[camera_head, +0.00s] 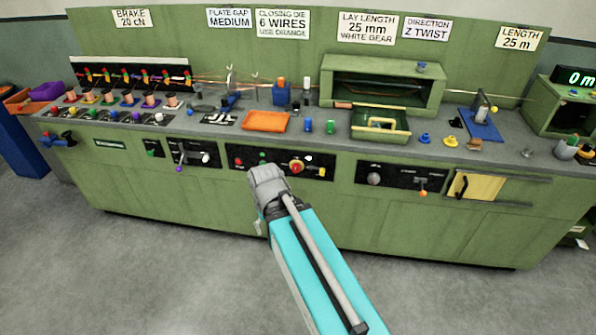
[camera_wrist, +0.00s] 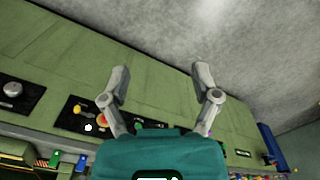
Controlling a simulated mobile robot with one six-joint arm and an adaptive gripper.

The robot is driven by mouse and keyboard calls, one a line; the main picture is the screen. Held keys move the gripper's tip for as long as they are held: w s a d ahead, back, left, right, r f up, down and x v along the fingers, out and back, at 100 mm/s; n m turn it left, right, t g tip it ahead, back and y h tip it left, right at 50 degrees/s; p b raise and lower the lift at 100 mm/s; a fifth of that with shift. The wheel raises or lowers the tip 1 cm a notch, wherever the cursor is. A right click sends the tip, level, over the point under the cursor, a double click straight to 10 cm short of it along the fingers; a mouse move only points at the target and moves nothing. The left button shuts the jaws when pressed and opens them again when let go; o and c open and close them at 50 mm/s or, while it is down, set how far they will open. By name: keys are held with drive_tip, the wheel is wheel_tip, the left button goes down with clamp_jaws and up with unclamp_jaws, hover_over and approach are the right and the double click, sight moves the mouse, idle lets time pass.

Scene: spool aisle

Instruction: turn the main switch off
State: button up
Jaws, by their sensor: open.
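A red rotary knob on a yellow round plate (camera_head: 296,167), which looks like the main switch, sits on the black control panel on the bench front. Its handle position is too small to tell. In the wrist view, which is upside down, the red knob (camera_wrist: 101,121) shows partly behind the left finger. My gripper (camera_wrist: 161,75) is open and empty, its two fingers apart in front of the green bench front. In the head view my arm's grey end is just left of and below the knob, and the fingers are hard to make out.
On the same panel are a green button (camera_head: 262,157), a red button (camera_head: 239,161) and a yellow knob (camera_head: 321,172). A panel with a grey knob (camera_head: 374,179) and an orange-tipped lever (camera_head: 422,192) is to the right. The floor (camera_head: 150,270) before the bench is clear.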

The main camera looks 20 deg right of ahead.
drive_tip(key=w+d+f+m+t+h+b, duration=0.2)
drive_tip(key=w+d+f+m+h+b, duration=0.15)
drive_tip(key=w+d+f+b, duration=0.4)
drive_tip(key=t+h+b, duration=0.6)
drive_tip(key=t+b, duration=0.7)
drive_tip(key=b, duration=1.9)
approach(296, 171)
drive_tip(key=shift+s+a+m, duration=0.45)
drive_tip(key=shift+s+a, duration=0.6)
drive_tip(key=shift+s, duration=0.2)
drive_tip(key=shift+x, duration=6.9)
drive_tip(key=shift+s+d, duration=0.1)
drive_tip(key=shift+d, duration=0.05)
